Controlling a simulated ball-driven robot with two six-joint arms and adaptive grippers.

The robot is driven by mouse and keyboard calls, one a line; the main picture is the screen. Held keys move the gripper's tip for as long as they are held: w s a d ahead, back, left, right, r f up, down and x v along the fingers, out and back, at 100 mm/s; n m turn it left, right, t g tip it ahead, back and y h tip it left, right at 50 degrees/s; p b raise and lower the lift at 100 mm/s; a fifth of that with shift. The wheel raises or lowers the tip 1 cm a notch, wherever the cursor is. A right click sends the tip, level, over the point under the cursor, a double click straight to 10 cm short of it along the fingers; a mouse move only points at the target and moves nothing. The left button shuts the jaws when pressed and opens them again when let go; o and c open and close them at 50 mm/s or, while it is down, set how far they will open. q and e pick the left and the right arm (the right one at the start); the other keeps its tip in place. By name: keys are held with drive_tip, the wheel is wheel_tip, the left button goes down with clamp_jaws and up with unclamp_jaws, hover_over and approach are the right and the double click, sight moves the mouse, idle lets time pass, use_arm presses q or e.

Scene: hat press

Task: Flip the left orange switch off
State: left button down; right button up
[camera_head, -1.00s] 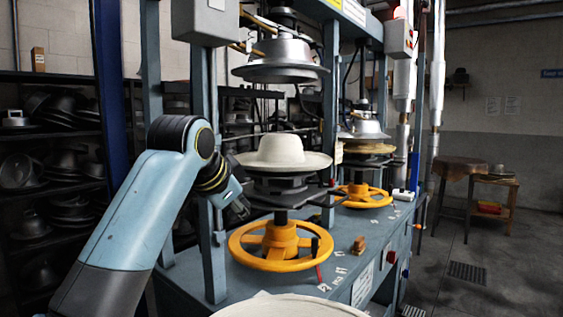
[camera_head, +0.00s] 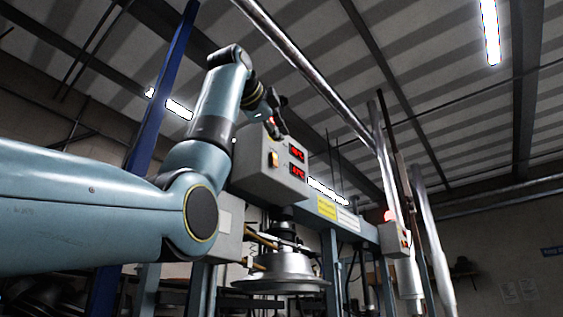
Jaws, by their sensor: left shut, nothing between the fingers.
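A grey control box (camera_head: 262,180) hangs on the near press, with two red digital displays (camera_head: 297,153) on its right part. A lit orange switch (camera_head: 274,159) sits on the box's face, left of the displays. My left gripper (camera_head: 280,128) is shut and empty. It is in front of or just over the box's upper edge, above the orange switch, and appears apart from that switch. A small reddish-orange spot beside the fingers is partly hidden and too small to make out. My right gripper is out of view.
The press's metal upper mold (camera_head: 280,272) hangs below the box. A second grey box (camera_head: 393,238) with a red light (camera_head: 389,215) is farther right. Silver pipes (camera_head: 310,70) run diagonally above, and a blue post (camera_head: 160,85) stands behind my left arm.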

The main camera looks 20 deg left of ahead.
sight(274, 160)
use_arm(q)
drive_tip(key=shift+s+r, duration=0.1)
drive_tip(key=shift+r, duration=0.3)
drive_tip(key=w+a+f+p, duration=0.1)
drive_tip(key=w+a+p, duration=0.1)
drive_tip(key=w+p, duration=0.6)
drive_tip(key=w, duration=0.3)
drive_tip(key=shift+w+a, duration=0.15)
drive_tip(key=shift+a, duration=0.15)
drive_tip(key=shift+d, duration=0.1)
